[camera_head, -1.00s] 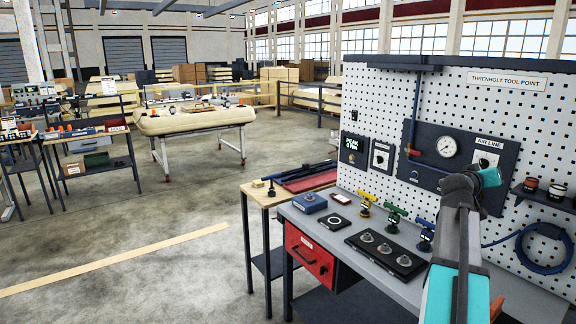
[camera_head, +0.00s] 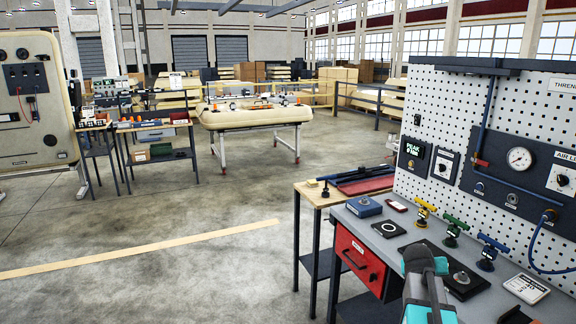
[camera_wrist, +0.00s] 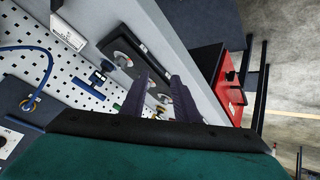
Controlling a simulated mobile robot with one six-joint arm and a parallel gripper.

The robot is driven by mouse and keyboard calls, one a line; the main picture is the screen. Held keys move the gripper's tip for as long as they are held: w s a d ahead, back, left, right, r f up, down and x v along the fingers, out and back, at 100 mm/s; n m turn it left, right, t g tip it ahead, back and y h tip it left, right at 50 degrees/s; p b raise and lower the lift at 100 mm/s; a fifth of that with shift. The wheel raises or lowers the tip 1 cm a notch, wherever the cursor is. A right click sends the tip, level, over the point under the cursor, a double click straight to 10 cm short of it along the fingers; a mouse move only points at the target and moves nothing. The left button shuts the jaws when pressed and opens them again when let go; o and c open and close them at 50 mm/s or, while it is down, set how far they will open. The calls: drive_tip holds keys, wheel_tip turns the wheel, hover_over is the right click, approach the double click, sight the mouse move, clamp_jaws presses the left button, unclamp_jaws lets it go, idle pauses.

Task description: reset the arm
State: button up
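My arm (camera_head: 428,290), teal and grey, shows at the bottom right of the head view, in front of the grey workbench. My gripper's fingertips are not clear there. In the wrist view my gripper (camera_wrist: 159,85) has two dark fingers standing apart with a gap between them. I see nothing held in the gap; the bench top and small fittings show behind it. The black plate with round fittings (camera_head: 461,281) lies on the bench and is partly hidden by my arm in the head view.
The bench holds a blue box (camera_head: 364,207), yellow, green and blue valves (camera_head: 487,251) and a white label card (camera_head: 525,288). A red drawer (camera_head: 360,258) is below. A white pegboard (camera_head: 470,125) stands behind. The concrete floor to the left is clear.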

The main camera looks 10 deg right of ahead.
drive_tip(key=s+a+f+n+g+y, duration=0.1)
drive_tip(key=s+a+f+y, duration=0.1)
drive_tip(key=a+f, duration=0.7)
drive_tip(key=s+a+f+n+g+y, duration=0.1)
drive_tip(key=s+a+f+y, duration=0.1)
drive_tip(key=a+f, duration=0.75)
drive_tip(key=s+a+f+n+g+y, duration=0.15)
drive_tip(key=s+a+f, duration=0.3)
drive_tip(key=a, duration=0.45)
drive_tip(key=s+a+f+n+g+y, duration=0.1)
drive_tip(key=s+a+f+g+y, duration=0.15)
drive_tip(key=s+a, duration=0.55)
drive_tip(key=s+f+g+b, duration=0.2)
drive_tip(key=s+f+b, duration=0.3)
drive_tip(key=s+f, duration=0.6)
drive_tip(key=s+a+f+g+h+b, duration=0.1)
drive_tip(key=s+f+g+b, duration=0.2)
drive_tip(key=s+f, duration=0.9)
wheel_tip(320, 180, down, 5)
drive_tip(key=shift+s+a+f+b, duration=0.15)
drive_tip(key=shift+s+f+b, duration=0.1)
drive_tip(key=shift+b, duration=0.75)
